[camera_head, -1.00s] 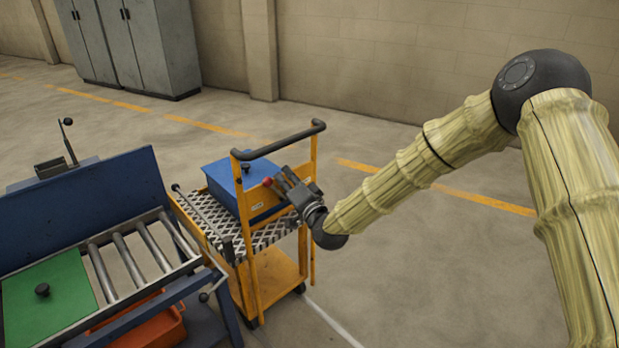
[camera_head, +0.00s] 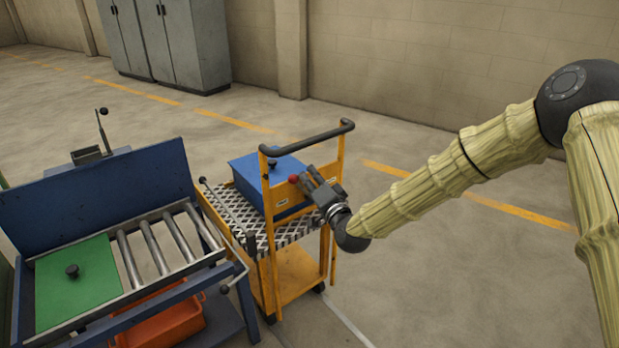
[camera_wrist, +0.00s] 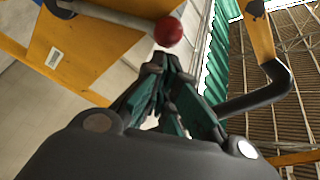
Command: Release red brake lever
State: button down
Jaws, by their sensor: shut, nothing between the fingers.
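The brake lever is a grey rod (camera_wrist: 115,16) with a round red knob (camera_wrist: 168,31), close above my fingertips in the wrist view. In the head view the red knob (camera_head: 293,180) shows at the handle-side frame of the yellow cart (camera_head: 268,225). My gripper (camera_head: 308,178) is just to the right of the knob. In the wrist view my gripper (camera_wrist: 165,63) is shut and empty, its fingertips just below the knob; whether they touch it I cannot tell. Most of the lever rod is hidden in the head view.
A blue box (camera_head: 262,172) stands on the cart's patterned deck. The cart's black handle bar (camera_head: 310,138) rises above my gripper. A blue roller table (camera_head: 95,190) with a green plate (camera_head: 80,278) stands close on the left. The floor to the right is open.

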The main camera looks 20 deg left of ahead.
jog(key=s+d, duration=0.6)
jog(key=d, duration=0.3)
jog(key=shift+d+r, duration=0.2)
jog(key=shift+d, duration=0.2)
